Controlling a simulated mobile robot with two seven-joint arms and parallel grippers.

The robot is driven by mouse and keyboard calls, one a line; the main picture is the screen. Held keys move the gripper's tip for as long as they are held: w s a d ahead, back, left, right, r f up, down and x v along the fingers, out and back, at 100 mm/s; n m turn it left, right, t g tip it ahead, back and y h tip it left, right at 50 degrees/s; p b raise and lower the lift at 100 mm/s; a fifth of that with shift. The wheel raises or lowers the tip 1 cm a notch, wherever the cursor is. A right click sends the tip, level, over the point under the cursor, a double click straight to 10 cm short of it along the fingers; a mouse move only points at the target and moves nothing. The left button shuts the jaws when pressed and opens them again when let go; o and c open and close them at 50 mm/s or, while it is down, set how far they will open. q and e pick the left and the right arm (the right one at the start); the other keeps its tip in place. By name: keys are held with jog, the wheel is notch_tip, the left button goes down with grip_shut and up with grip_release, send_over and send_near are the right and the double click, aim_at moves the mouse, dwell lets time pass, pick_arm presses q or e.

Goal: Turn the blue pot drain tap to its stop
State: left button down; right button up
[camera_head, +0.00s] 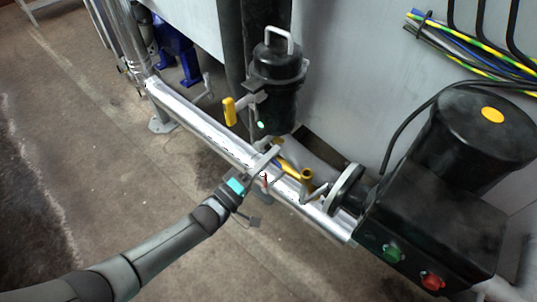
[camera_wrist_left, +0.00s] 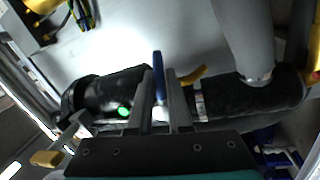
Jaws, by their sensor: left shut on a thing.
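The blue tap (camera_wrist_left: 158,72) shows as a narrow upright blue handle in the left wrist view, between the two fingers of my left gripper (camera_wrist_left: 161,88). In the head view my left gripper (camera_head: 271,156) is below the black pot (camera_head: 279,90), over the silver rail. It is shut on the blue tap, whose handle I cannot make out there. The pot has a wire handle on top and a small green light low on its side. It also shows lying sideways in the left wrist view (camera_wrist_left: 95,93). My right gripper is not in view.
A yellow lever (camera_head: 229,112) stands left of the pot. Another yellow handle (camera_head: 306,178) is right of my gripper, close by. A silver rail (camera_head: 200,122) runs beneath. A black motor housing (camera_head: 435,195) with green and red buttons is at the right. The left floor is clear.

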pick_arm(q)
jog(key=shift+d+r+n+t+y, duration=0.1)
jog(key=shift+r+n+t+y, duration=0.15)
jog(key=shift+n, duration=0.7)
jog(key=shift+r+n+t+y, duration=0.15)
jog(key=shift+r+n+y, duration=0.1)
jog(key=shift+n, duration=0.7)
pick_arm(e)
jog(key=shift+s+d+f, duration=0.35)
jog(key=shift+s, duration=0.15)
pick_arm(q)
jog(key=c, duration=0.8)
grip_release()
jog(key=shift+c, duration=0.2)
jog(key=shift+s, duration=0.1)
jog(key=shift+s+p, duration=0.15)
jog(key=shift+p, duration=0.15)
jog(key=p+v, duration=0.1)
jog(key=v, duration=1.4)
jog(key=shift+p, duration=0.3)
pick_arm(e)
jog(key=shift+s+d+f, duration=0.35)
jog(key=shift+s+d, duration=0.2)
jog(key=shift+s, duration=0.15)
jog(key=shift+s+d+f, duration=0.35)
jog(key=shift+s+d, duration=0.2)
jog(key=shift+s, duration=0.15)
